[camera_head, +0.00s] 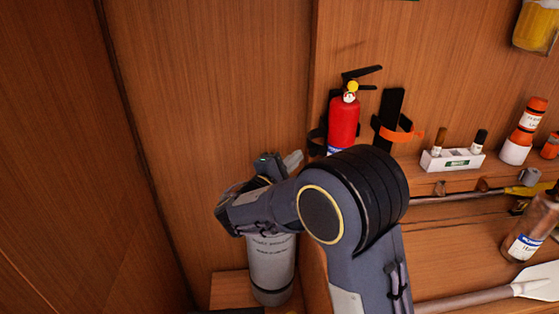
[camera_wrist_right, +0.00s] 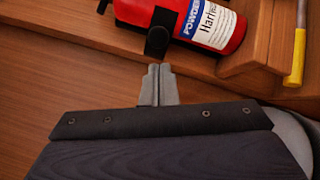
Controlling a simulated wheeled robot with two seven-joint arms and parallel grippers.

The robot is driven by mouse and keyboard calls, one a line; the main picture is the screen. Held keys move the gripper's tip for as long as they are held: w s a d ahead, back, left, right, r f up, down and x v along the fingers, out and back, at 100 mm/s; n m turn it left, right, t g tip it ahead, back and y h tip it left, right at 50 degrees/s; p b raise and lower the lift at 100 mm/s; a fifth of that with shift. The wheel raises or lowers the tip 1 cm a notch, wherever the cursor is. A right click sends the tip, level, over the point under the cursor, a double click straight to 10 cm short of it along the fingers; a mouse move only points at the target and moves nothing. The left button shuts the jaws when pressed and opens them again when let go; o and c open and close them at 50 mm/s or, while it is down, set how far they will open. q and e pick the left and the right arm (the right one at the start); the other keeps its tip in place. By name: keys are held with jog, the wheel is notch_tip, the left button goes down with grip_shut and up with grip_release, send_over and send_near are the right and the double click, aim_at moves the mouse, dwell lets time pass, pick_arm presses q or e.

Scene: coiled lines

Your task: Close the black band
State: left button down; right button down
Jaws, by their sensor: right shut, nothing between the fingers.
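A red fire extinguisher (camera_head: 343,124) stands upright at the wooden wall, and its labelled red body shows in the wrist view (camera_wrist_right: 210,20). The black band (camera_head: 316,138) shows at its lower left. In the wrist view a rounded black band end (camera_wrist_right: 158,38) lies in front of the red body. I cannot tell whether the band is fastened. My right gripper (camera_head: 293,160) is shut and empty, left of the extinguisher. In the wrist view its fingertips (camera_wrist_right: 158,72) point at the band end, very close; contact is unclear. My left gripper is not in view.
A black bracket with an open orange band (camera_head: 398,132) is right of the extinguisher. A grey cylinder (camera_head: 270,268) stands below my right wrist. A white holder (camera_head: 452,160), orange-capped containers (camera_head: 529,122), a bottle (camera_head: 527,230) and a paddle (camera_head: 535,287) fill the right side.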

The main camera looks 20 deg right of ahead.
jog(key=shift+s+d+r, duration=0.15)
jog(key=shift+s+d, duration=0.2)
jog(key=shift+d, duration=0.05)
